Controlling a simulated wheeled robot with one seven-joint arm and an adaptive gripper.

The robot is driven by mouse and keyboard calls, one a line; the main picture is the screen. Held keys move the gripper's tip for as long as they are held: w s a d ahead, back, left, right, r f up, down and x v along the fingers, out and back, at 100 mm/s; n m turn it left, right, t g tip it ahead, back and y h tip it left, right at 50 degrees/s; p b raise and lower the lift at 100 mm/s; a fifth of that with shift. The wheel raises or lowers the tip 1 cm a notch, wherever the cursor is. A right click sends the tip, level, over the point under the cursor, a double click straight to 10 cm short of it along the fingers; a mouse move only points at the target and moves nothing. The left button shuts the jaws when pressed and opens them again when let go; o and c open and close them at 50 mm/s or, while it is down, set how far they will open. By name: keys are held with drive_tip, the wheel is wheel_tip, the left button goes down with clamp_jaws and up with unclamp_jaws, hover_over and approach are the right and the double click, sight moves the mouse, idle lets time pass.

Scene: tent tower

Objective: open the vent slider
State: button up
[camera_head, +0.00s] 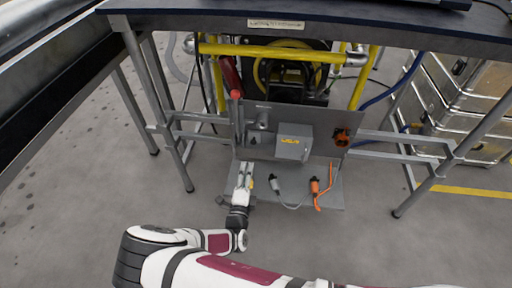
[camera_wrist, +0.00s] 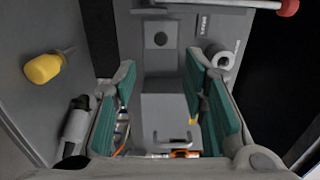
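No part is clearly marked as the vent slider, so I cannot tell which one it is. A grey upright panel (camera_head: 320,118) stands under the table and carries several fittings. A lever with a red knob (camera_head: 236,95) rises at its left; the knob also shows at the top right of the wrist view (camera_wrist: 288,8). A small plate with a dark round spot (camera_wrist: 158,40) shows beyond my fingers in the wrist view. A grey cylindrical fitting (camera_wrist: 217,56) is right of it. My gripper (camera_wrist: 160,72) is open and empty, its teal pads wide apart, in front of the panel's left part.
A grey box with a yellow label (camera_head: 294,143) and an orange socket (camera_head: 341,138) are on the panel. A grey plug (camera_head: 274,184) and an orange plug (camera_head: 315,187) lie on the shelf. A yellow-handled tool (camera_wrist: 42,68) is at left in the wrist view. Table legs flank the area.

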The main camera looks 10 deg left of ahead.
sight(253, 143)
drive_tip(key=w+b, duration=0.1)
drive_tip(key=w, duration=0.3)
drive_tip(key=w+b, duration=0.1)
drive_tip(key=w, duration=0.4)
drive_tip(key=w+b, duration=0.1)
drive_tip(key=w, duration=0.3)
drive_tip(key=shift+w+d, duration=0.2)
drive_tip(key=shift+d, duration=0.05)
clamp_jaws()
